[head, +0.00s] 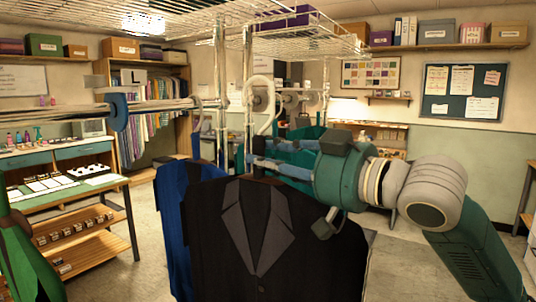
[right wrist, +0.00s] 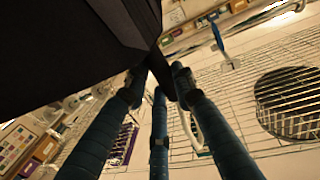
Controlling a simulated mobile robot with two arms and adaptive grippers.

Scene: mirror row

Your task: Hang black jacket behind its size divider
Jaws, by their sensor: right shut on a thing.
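The black jacket (head: 255,245) hangs upright in the lower middle of the head view. In the right wrist view the blue fingers (right wrist: 157,85) close at the edge of the dark cloth (right wrist: 60,45), which hides the grip point. Paler round dividers (head: 313,99) show farther right. My left gripper is not in view.
The metal rail (head: 165,105) runs below a wire shelf (head: 300,45) with upright posts. A blue jacket (head: 173,225) hangs just left of the black one, and a green garment (head: 28,255) is at the left edge. A table (head: 100,182) stands at left.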

